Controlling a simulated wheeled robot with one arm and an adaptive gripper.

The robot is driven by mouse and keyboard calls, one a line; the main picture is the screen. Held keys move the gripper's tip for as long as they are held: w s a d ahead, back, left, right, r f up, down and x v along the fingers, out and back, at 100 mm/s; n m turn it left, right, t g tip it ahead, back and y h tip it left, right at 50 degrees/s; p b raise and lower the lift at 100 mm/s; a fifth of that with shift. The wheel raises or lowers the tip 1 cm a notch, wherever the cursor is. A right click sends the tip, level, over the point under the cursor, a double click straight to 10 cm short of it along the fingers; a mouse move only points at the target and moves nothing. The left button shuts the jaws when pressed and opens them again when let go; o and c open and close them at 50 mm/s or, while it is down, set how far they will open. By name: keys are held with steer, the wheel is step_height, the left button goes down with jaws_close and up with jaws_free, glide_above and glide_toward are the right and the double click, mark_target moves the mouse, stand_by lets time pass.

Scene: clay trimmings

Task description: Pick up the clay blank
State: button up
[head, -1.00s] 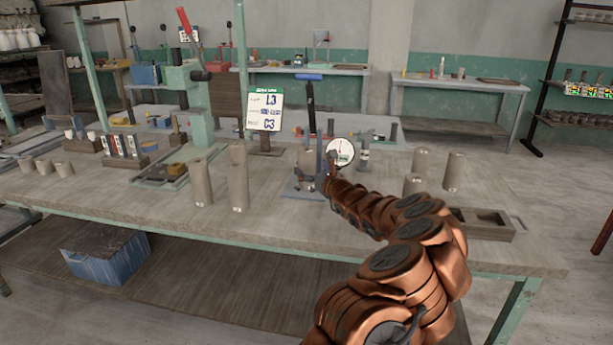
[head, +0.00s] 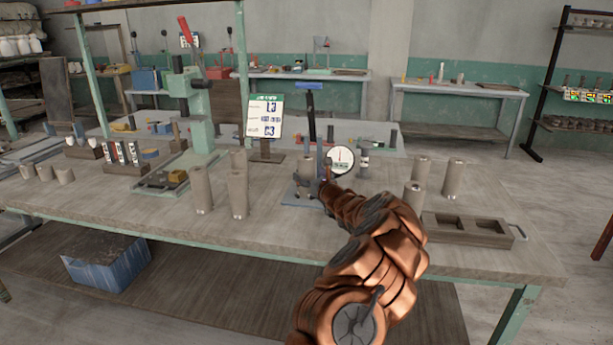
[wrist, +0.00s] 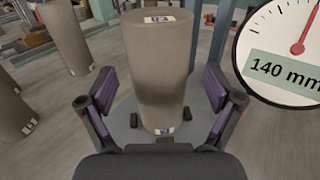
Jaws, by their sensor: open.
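A tall grey-brown clay blank (wrist: 160,70) stands upright between the two open fingers of my gripper (wrist: 160,108) in the wrist view. It has a small label on its top and another near its foot. Gaps show between the blank and the purple finger pads on both sides. In the head view my gripper (head: 318,184) is low at the gauge stand (head: 300,198), and the blank (head: 306,166) is partly hidden behind it and the stand's parts.
A round dial (head: 341,160) reading 140 mm stands close right of the blank. More cylinders (head: 202,190) stand to the left and others (head: 453,178) to the right. A tray with recesses (head: 468,238) lies at the right. A sign (head: 264,116) stands behind. The front middle of the bench is clear.

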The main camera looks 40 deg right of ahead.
steer(key=shift+x, duration=1.15)
steer(key=shift+c, duration=0.2)
jaws_close()
